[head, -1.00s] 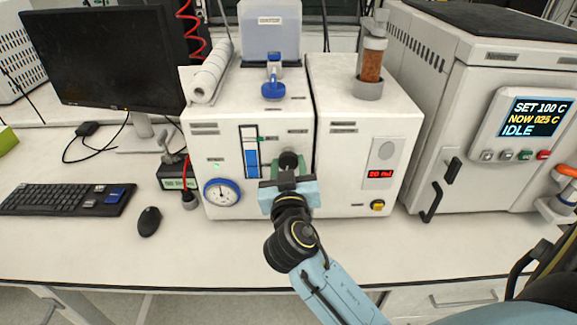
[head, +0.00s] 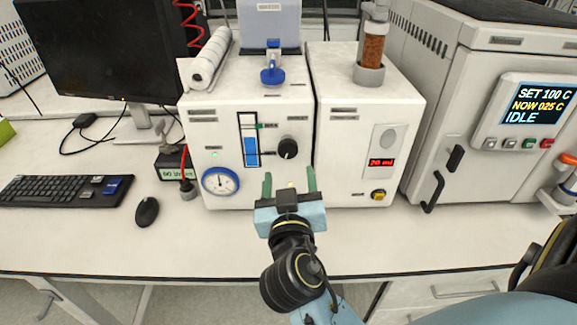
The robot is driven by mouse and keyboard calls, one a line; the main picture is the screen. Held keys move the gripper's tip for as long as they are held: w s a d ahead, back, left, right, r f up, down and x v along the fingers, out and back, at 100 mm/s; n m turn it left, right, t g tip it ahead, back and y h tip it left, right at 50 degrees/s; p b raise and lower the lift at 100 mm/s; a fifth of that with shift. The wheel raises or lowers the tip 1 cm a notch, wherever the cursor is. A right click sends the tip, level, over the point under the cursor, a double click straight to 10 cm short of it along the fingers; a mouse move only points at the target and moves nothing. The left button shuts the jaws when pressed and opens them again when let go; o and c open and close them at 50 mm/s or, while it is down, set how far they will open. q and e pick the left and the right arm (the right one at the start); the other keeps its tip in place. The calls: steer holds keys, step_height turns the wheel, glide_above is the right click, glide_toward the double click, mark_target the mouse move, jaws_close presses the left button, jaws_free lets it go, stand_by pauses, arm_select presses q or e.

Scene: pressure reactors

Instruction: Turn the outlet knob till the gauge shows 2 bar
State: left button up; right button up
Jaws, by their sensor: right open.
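The black outlet knob (head: 288,148) is on the front of the left white unit (head: 215,130), right of the blue level column (head: 250,140). The round gauge (head: 220,182) with a blue rim is at the unit's lower left; its needle points about straight up, and its numbers are too small to read. My right gripper (head: 290,182) is open and empty, with its green fingers apart, below the knob and clear of it. My left gripper is not in view.
A second white unit (head: 350,125) with a red display and yellow button stands to the right, beside a large oven-like box (head: 480,100). The keyboard (head: 65,190) and mouse (head: 147,212) lie at left. The bench front is clear.

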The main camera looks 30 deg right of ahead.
steer(key=b+v, duration=0.1)
steer(key=v, duration=0.4)
steer(key=shift+s+a, duration=0.1)
steer(key=shift+s, duration=0.15)
